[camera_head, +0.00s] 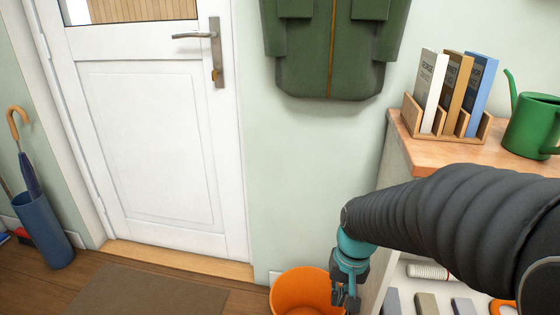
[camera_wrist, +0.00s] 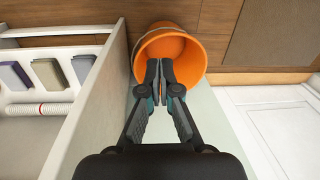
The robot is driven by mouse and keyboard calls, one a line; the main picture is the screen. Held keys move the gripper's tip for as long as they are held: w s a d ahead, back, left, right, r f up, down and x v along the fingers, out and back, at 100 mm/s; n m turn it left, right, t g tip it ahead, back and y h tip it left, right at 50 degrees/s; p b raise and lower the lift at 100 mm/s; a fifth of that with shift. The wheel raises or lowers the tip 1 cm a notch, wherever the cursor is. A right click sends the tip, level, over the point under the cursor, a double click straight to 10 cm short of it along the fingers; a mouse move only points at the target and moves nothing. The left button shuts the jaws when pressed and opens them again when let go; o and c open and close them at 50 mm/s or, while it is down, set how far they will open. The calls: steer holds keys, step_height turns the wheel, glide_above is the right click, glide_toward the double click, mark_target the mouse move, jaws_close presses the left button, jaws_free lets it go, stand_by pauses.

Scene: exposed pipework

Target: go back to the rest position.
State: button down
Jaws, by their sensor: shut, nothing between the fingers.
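My gripper (camera_head: 347,296) is at the end of my dark arm, pointing down beside the shelf unit in the head view. In the wrist view my gripper (camera_wrist: 160,80) has its two fingertips together with nothing between them. An orange bucket (camera_head: 300,288) stands on the floor by the wall, partly behind my gripper. The bucket (camera_wrist: 178,48) lies beyond the fingertips in the wrist view, and the fingers cover part of its rim. I cannot tell how far above the bucket the fingertips are.
A shelf unit (camera_head: 400,160) stands close on the right, with books (camera_head: 455,92) and a green watering can (camera_head: 532,126) on top. A white door (camera_head: 150,130) with a handle (camera_head: 215,50) is at left. A blue umbrella stand (camera_head: 43,230) and brown mat (camera_head: 150,292) are on the floor.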

steer(key=s+d+r+t, duration=0.1)
steer(key=s+r+t, duration=0.1)
steer(key=s+r, duration=0.2)
steer(key=s+d+r+n+t+h, duration=0.1)
steer(key=s+d+r+t, duration=0.1)
steer(key=s+r, duration=0.3)
steer(key=shift+s+r+t, duration=0.3)
steer(key=shift+r+t, duration=0.5)
steer(key=shift+r, duration=1.45)
